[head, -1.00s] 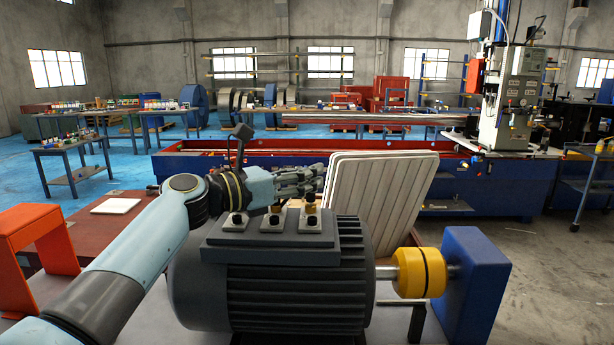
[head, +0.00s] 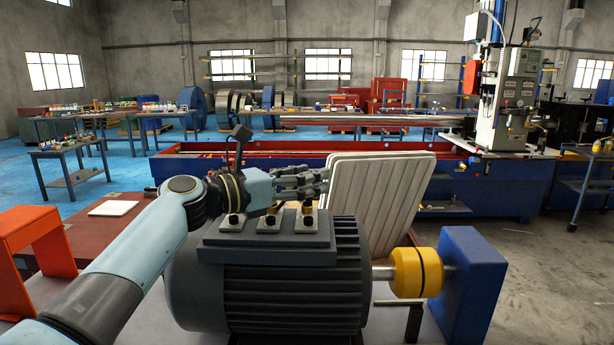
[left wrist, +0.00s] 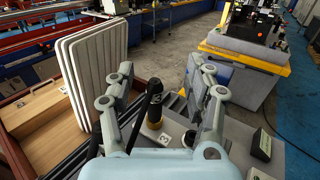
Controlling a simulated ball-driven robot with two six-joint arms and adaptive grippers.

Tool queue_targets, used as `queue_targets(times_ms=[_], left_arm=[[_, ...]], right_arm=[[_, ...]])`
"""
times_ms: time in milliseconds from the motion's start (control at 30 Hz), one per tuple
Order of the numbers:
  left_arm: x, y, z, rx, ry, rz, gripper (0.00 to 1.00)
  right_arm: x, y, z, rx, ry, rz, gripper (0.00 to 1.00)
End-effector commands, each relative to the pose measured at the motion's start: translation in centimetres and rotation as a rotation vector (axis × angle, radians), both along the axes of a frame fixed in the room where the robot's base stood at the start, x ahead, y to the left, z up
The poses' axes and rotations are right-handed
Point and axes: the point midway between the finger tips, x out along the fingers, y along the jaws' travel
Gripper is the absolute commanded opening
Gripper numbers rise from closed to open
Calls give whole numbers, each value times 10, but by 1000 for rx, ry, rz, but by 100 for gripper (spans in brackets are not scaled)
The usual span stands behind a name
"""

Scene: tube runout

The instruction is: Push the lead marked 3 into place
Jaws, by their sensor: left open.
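The grey motor (head: 290,285) stands on the bench in the head view, with several terminals on its top block. My left gripper (head: 318,182) is over the right-hand terminal, its fingers pointing right. In the left wrist view my left gripper (left wrist: 163,78) is open. A black lead (left wrist: 154,90) with a brass-coloured lower part (left wrist: 153,117) stands between the two fingers, with a gap showing on each side. A small plate marked 3 (left wrist: 180,140) is beside its foot. How deep the lead sits cannot be told. My right gripper is in neither view.
Pale slatted panels (head: 375,200) lean behind the motor, close to my left gripper. A yellow coupling (head: 408,272) and a blue block (head: 468,285) are on the right. An orange frame (head: 38,245) stands at the left.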

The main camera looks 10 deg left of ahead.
Motion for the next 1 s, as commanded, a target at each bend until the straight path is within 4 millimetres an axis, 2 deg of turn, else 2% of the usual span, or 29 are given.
queue_targets(times_ms=[33,233,567,1000], left_arm=[[-1,3,-14,7,23,6,58],[-1,4,-10,7,23,7,58],[0,4,22,7,13,9,58],[0,2,56,3,6,4,58]], right_arm=[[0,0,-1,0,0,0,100],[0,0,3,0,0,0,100],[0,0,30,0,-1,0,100],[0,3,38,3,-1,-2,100]])
